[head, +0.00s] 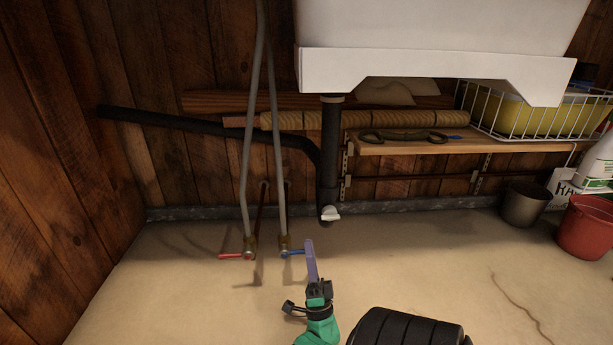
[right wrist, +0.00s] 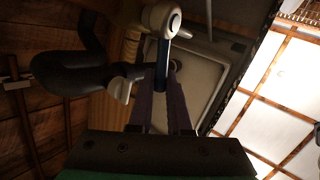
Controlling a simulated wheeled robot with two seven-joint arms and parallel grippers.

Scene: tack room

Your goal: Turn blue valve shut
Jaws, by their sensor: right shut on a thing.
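The blue valve (head: 284,243) sits at the lower end of the right-hand grey pipe, below the white sink. Its blue lever (head: 293,252) points right, roughly across the pipe. My right gripper (head: 309,245) comes up from below, its purple fingers at the lever's free end. In the right wrist view, the blue lever (right wrist: 162,64) runs down from the round metal valve end (right wrist: 163,20) between the two fingers (right wrist: 160,100). The gripper is shut on the lever; the exact contact is dark. My left gripper is not in view.
A red lever (head: 231,256) on the neighbouring pipe points left. The black drain pipe (head: 330,150) with a white cap (head: 330,213) hangs just right of the valve. A wooden shelf (head: 440,148), a grey bucket (head: 524,204) and a red bucket (head: 586,228) stand farther right.

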